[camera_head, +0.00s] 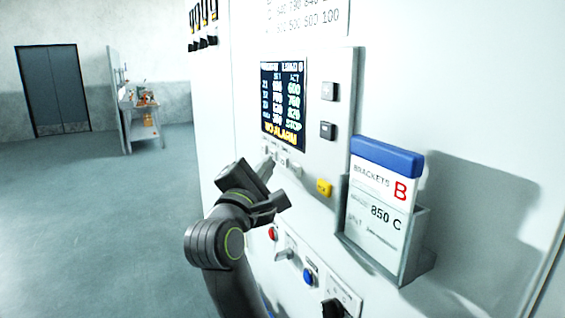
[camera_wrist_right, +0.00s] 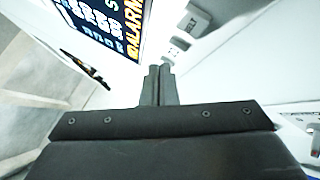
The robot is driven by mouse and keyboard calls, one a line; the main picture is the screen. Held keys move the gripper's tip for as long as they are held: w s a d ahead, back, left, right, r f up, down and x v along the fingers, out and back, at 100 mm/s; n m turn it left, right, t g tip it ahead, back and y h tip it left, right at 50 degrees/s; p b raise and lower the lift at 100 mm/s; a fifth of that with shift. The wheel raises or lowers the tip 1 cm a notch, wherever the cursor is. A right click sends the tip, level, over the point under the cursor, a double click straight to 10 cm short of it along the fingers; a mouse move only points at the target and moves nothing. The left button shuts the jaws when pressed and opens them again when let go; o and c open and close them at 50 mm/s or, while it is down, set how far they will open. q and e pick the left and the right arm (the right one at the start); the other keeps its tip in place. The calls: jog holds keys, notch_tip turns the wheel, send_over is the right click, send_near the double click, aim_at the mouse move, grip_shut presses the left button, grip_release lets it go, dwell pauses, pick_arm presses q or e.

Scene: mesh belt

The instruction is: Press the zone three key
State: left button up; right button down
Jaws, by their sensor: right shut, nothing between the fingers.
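The control panel (camera_head: 335,150) has a dark display (camera_head: 284,103) with rows of figures and a yellow alarm line. A row of small pale keys (camera_head: 283,160) sits just below the display; their labels are too small to read, so I cannot tell which is zone three. My right gripper (camera_head: 268,164) is shut and empty, its fingertips close to the left end of that row and partly covering it. In the right wrist view the shut fingertips (camera_wrist_right: 159,68) point at the panel beside the display (camera_wrist_right: 105,20); contact cannot be told. My left gripper is out of view.
A holder (camera_head: 417,245) with a "Brackets B 850 C" card (camera_head: 378,205) sticks out at right.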

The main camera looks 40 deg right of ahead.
jog(key=shift+d, duration=0.2)
dwell(0.6)
jog(key=shift+s+d, duration=0.1)
jog(key=shift+d, duration=0.2)
jog(key=shift+s+d+p, duration=0.1)
jog(key=shift+d+p, duration=0.2)
dwell(0.6)
jog(key=shift+a, duration=0.15)
jog(key=shift+w+a+b, duration=0.2)
jog(key=shift+a+b, duration=0.25)
jog(key=shift+a, duration=0.2)
jog(key=shift+w+a+b, duration=0.2)
jog(key=shift+a+b, duration=0.3)
jog(key=shift+a, duration=0.3)
jog(key=shift+w+a+b, duration=0.15)
jog(key=shift+a+b, duration=0.3)
jog(key=shift+a, duration=0.35)
jog(key=shift+w+a+b, duration=0.2)
jog(key=shift+a+b, duration=0.3)
jog(key=shift+a, duration=0.3)
